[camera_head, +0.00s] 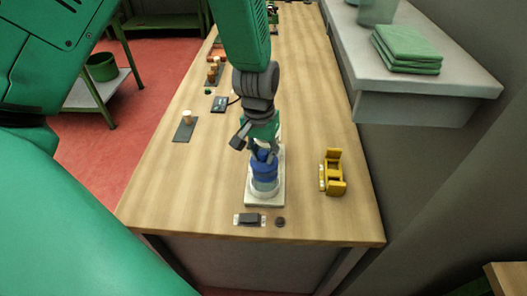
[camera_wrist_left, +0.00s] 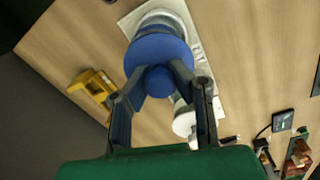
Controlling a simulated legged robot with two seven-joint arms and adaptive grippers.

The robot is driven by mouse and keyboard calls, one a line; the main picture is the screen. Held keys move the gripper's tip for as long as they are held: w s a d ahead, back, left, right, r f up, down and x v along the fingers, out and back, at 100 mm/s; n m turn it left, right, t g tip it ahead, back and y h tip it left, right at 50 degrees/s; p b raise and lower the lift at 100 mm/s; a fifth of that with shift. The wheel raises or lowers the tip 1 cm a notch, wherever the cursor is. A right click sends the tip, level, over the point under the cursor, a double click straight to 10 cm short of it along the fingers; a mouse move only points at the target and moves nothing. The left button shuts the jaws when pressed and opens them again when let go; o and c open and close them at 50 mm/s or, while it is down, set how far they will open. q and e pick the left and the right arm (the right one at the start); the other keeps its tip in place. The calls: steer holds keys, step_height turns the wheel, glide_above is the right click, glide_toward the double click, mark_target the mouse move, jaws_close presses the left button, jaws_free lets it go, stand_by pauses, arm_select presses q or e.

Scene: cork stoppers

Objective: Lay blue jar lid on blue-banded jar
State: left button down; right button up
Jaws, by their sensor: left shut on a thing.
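The blue jar lid (camera_wrist_left: 150,50) is a round disc with a blue knob (camera_wrist_left: 159,82). My left gripper (camera_head: 262,154) is shut on the knob, pointing down; its two fingers also show in the left wrist view (camera_wrist_left: 160,92). In the head view the lid (camera_head: 265,166) appears right over the pale jar (camera_head: 264,188), which shows a bluish stripe under it. I cannot tell whether lid and jar touch. In the wrist view the lid hides most of the jar (camera_wrist_left: 163,18). My right gripper is not in view.
The jar stands on a white board (camera_head: 272,199). Another white round thing (camera_wrist_left: 184,123) is on the board, behind my fingers. A yellow object (camera_head: 333,172) stands to the right. A dark mat with a cork-like piece (camera_head: 187,118) lies left. The table's front middle holds small dark items (camera_head: 250,219).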

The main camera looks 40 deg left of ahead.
arm_select(q)
steer(key=shift+a+f, duration=0.1)
steer(key=shift+a, duration=0.05)
steer(key=shift+a+f, duration=0.1)
steer(key=shift+a, duration=0.45)
steer(key=shift+d+r+p, duration=0.25)
steer(key=shift+d+p, duration=0.1)
steer(key=shift+d, duration=0.3)
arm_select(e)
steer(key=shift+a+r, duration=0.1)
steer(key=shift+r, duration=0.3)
arm_select(q)
steer(key=shift+a, duration=0.25)
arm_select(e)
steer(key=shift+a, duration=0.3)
arm_select(q)
steer(key=c, duration=1.4)
jaws_free()
steer(key=shift+a+f, duration=0.1)
steer(key=shift+o, duration=0.2)
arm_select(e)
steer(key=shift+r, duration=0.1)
